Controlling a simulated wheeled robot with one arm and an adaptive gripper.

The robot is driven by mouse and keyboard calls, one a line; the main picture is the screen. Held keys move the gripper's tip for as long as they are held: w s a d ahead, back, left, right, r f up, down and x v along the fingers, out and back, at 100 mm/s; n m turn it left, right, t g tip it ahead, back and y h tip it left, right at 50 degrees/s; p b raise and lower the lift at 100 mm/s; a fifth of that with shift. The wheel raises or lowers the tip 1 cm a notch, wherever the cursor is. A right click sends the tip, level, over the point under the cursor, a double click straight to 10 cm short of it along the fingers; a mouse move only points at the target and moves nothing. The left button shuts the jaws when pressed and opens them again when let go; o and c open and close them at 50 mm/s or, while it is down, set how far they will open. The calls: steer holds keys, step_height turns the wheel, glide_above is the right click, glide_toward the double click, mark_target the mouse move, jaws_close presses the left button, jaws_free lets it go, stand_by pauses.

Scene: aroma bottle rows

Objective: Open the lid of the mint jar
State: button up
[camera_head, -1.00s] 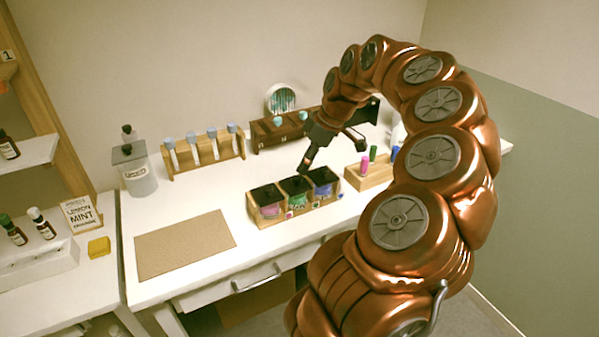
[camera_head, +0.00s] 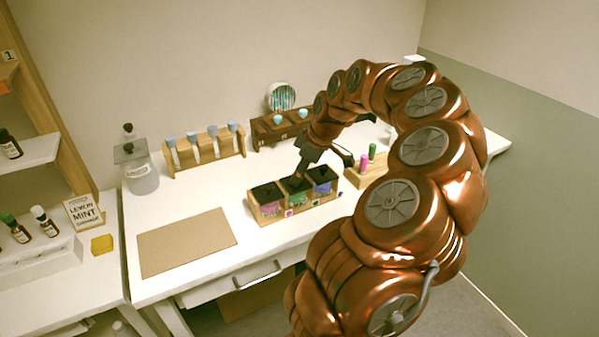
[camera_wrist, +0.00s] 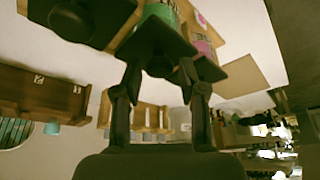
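Three small jars with dark lids stand in a wooden tray (camera_head: 330,207) in the head view. The left jar has a pink label (camera_head: 270,209). The middle jar has a green label (camera_head: 299,198). The right jar has a blue-purple label (camera_head: 322,187). I cannot read the labels to tell which is mint. My gripper (camera_wrist: 160,72) is at the green-labelled jar (camera_wrist: 165,12), pointing down at it. In the wrist view its two fingers are apart on either side of the knob of that jar's dark lid (camera_wrist: 150,38). The lid looks shut.
A card reading LEMON MINT (camera_head: 83,212) stands at the left. A brown mat (camera_head: 187,242) lies left of the tray. A block with coloured tubes (camera_head: 362,178) is to the right.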

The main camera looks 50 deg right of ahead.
jaws_close()
